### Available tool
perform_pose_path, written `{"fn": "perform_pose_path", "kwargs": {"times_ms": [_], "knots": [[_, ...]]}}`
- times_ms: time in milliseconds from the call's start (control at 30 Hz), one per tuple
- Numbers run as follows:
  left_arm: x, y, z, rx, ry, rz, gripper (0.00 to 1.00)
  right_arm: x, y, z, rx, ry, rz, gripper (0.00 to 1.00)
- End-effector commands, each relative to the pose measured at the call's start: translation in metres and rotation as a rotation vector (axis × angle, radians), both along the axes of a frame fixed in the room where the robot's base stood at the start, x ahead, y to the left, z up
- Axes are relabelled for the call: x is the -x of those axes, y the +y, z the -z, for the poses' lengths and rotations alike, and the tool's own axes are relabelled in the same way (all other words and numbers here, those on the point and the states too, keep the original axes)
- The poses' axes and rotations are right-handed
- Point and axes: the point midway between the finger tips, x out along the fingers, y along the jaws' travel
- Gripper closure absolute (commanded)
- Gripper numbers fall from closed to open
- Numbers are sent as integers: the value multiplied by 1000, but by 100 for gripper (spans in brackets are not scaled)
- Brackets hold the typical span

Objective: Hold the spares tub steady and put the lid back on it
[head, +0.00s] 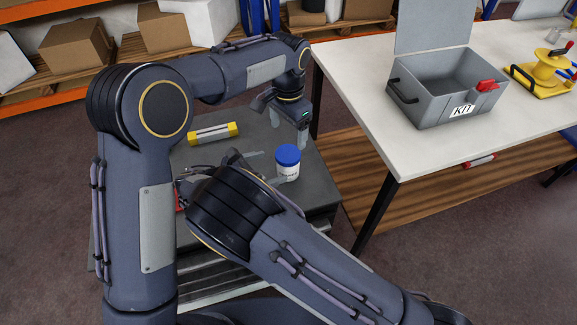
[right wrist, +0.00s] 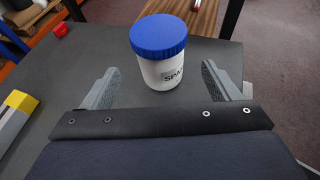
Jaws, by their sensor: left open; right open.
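The spares tub (head: 288,172) is white and stands upright on the dark cart top. Its blue lid (head: 288,154) sits on its mouth and looks level; I cannot tell whether it is fully seated. My left gripper (head: 289,132) is open and empty, fingers pointing down, just behind and above the tub. My right gripper (head: 258,168) is open at the tub's left. In the right wrist view its fingers (right wrist: 158,75) point toward the tub, one to each side, apart from it.
A yellow-and-grey block (head: 213,133) lies on the cart top (head: 315,165) behind my right gripper. A small red object (right wrist: 60,30) shows in the right wrist view.

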Motion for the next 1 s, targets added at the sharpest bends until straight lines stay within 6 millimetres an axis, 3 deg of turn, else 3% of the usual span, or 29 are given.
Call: {"fn": "perform_pose_path", "kwargs": {"times_ms": [600,1000], "knots": [[0,0,0,0,0,-1,20,-41,-54,28,-1,1,3,17],[0,0,0,0,0,-1,20,-43,-58,30,-1,0,1,20]]}}
